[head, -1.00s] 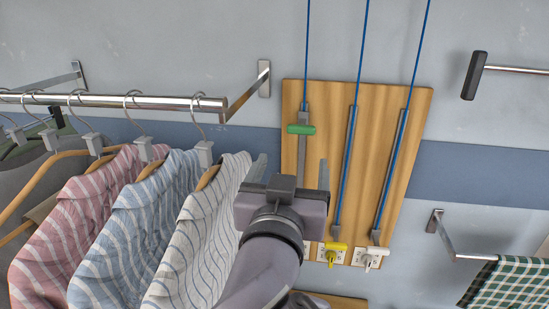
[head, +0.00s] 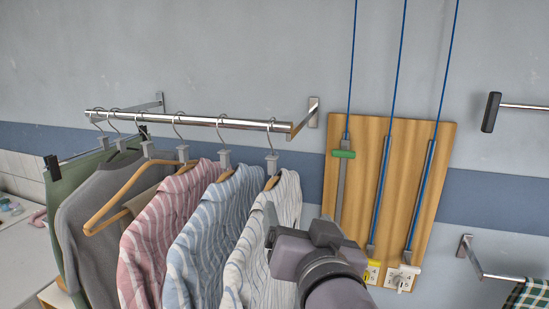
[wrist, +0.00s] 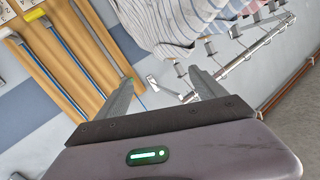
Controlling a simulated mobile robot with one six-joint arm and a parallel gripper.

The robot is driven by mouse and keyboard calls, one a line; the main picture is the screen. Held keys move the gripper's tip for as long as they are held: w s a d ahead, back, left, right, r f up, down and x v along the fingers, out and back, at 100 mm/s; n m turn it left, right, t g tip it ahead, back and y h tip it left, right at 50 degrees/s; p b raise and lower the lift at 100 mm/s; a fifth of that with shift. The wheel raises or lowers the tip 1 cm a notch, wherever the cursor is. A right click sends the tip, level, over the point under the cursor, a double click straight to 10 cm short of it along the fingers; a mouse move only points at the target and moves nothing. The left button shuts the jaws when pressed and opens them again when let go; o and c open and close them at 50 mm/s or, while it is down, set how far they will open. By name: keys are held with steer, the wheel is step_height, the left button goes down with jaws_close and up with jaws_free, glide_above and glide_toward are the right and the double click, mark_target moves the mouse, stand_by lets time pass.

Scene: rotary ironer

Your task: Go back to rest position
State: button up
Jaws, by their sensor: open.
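My gripper (head: 304,218) is at the lower middle of the head view, in front of the striped shirts and the lower left of the wooden board. In the wrist view my gripper (wrist: 163,92) has its two fingers spread apart with nothing between them. The wooden board (head: 425,150) on the wall carries several blue cords. A green handle (head: 344,154) sits high on its left slot; the other two cords end low on the board, with a yellow tag (head: 372,272) and a white tag (head: 402,279) there.
A chrome rail (head: 200,120) holds several garments on hangers, including a white striped shirt (head: 262,235) close beside my gripper. A second rail (head: 525,107) and a green checked cloth (head: 530,295) are at the right. The upper wall is clear.

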steer(key=s+d+f+m+g, duration=0.1)
steer(key=s+d+f+g, duration=0.4)
steer(key=s+f+g, duration=0.6)
steer(key=s+f+b, duration=0.3)
steer(key=f+b, duration=0.6)
steer(key=f, duration=0.3)
steer(key=s+f+m+b, duration=0.1)
steer(key=s+f+b, duration=0.2)
steer(key=f+b, duration=0.6)
step_height(320, 180, down, 3)
steer(key=shift+s+d+f, duration=0.15)
steer(key=shift+s+d, duration=0.2)
steer(key=shift+d, duration=0.05)
